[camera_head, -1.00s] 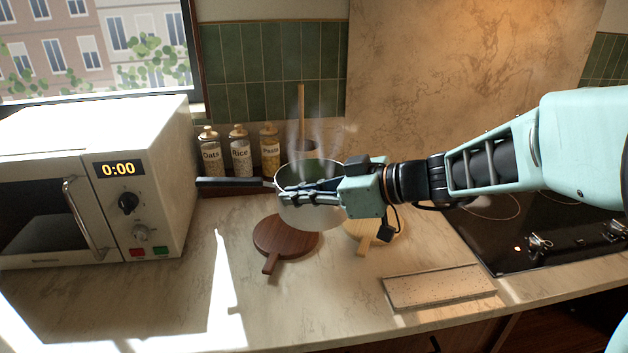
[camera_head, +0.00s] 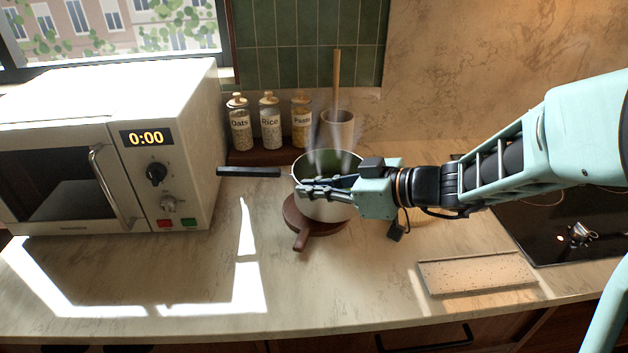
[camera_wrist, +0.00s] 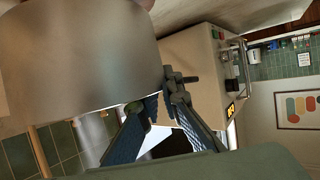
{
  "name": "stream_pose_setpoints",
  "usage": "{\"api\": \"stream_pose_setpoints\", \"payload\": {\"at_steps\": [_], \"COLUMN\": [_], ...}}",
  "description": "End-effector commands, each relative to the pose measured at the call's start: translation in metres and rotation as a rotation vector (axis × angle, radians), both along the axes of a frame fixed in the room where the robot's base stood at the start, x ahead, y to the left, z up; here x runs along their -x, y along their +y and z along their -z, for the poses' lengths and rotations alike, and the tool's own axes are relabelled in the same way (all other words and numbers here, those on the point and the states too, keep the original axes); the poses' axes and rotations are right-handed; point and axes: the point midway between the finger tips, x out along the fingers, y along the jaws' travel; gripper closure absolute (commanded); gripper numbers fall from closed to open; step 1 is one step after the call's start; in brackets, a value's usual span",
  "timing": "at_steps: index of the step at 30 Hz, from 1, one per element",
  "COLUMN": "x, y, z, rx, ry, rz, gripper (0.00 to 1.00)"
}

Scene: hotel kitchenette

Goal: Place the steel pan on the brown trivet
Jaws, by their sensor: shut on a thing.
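The steel pan (camera_head: 326,209), with a black handle (camera_head: 248,172) pointing left, is upright and steaming in the head view. The dark brown round trivet (camera_head: 297,224) lies on the counter, its short handle toward the front edge. The pan overlaps the trivet's back and right part; I cannot tell whether its base touches the trivet or hovers just above. My gripper (camera_head: 312,191) comes from the right and is shut on the pan near its rim. In the wrist view, the pan's metal wall (camera_wrist: 85,55) fills the upper left beside my fingers (camera_wrist: 160,97).
The microwave (camera_head: 165,150) stands at left. Jars of oats (camera_head: 240,130), rice (camera_head: 271,130) and pasta (camera_head: 301,125) stand behind the pan, near a utensil pot (camera_head: 338,128). A speckled board (camera_head: 475,272) and hob (camera_head: 560,228) are at right. The front counter is clear.

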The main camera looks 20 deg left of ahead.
Motion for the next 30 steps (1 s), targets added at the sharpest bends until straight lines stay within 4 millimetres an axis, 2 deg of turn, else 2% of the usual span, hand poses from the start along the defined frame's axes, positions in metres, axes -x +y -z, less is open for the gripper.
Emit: {"api": "stream_pose_setpoints", "payload": {"at_steps": [3,6,21,22,26,30], "x": [0.006,0.008,0.008,0.009,0.009,0.009], "y": [0.000,0.000,0.000,-0.001,-0.001,-0.001], "z": [0.018,0.024,0.027,0.030,0.030,0.030], "rx": [-0.004,-0.005,-0.005,0.001,0.001,0.001], "ry": [-0.001,-0.004,-0.005,0.001,0.001,0.001], "rz": [-0.002,-0.002,-0.002,-0.001,-0.001,-0.001], "gripper": [1.00,1.00,1.00,0.93,0.78,0.77]}}
